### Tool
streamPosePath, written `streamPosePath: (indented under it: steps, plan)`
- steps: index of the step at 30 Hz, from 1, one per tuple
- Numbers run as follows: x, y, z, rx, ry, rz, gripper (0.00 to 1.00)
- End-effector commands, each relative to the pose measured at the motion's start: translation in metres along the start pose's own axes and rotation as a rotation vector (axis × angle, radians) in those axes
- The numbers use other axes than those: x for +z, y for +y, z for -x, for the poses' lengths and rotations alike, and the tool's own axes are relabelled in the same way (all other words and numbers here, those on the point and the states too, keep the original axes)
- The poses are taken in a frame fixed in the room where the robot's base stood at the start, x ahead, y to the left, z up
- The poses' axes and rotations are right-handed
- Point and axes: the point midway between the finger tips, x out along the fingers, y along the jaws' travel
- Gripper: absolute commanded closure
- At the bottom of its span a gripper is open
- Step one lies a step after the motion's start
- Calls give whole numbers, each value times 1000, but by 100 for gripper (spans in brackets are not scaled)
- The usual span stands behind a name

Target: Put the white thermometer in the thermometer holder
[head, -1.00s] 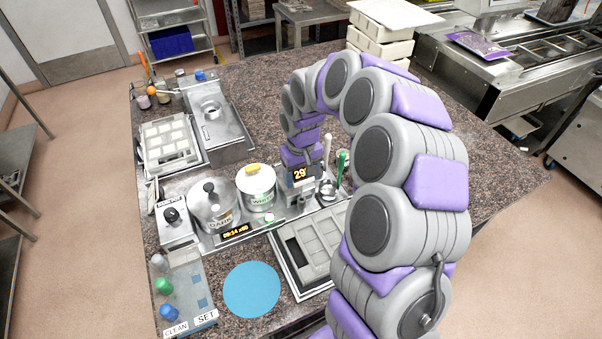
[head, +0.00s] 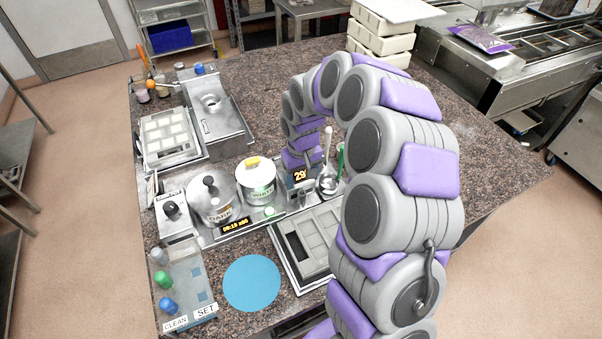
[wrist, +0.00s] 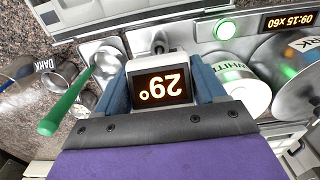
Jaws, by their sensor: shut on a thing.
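My gripper (wrist: 162,88) is shut on the white thermometer (wrist: 160,60), with one blue-grey finger on each side of its body. Its display (wrist: 160,88) reads 29° and appears upside down in the wrist view. In the head view the thermometer's lit display (head: 300,176) shows under my gripper (head: 299,165), just right of the WHITE pot (head: 261,190). A small grey post (wrist: 160,42) stands just beyond the thermometer in the wrist view. I cannot tell whether it belongs to the thermometer holder, or whether the thermometer touches it. The thermometer's lower end is hidden.
The DARK pot (head: 213,205) stands left of the WHITE pot. Ladles, one with a green handle (wrist: 66,104), rest close beside the thermometer. A mould tray (head: 310,240) lies in front, with a blue round mat (head: 252,284) to its left. The right counter (head: 480,165) is clear.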

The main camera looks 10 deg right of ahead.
Motion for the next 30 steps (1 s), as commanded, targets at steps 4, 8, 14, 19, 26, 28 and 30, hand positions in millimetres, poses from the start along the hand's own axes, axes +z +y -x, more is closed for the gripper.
streamPosePath:
  steps: [4,8,14,19,26,28,30]
  plan:
    - [0,0,-6,0,0,0,61]
    - [0,0,-11,0,0,-1,61]
    - [0,0,-18,-1,0,-1,61]
    - [1,0,-24,-1,-1,0,61]
    - [1,0,-32,-1,-2,0,61]
    - [1,0,-35,-1,-2,0,61]
    - [1,0,-37,-1,-2,0,61]
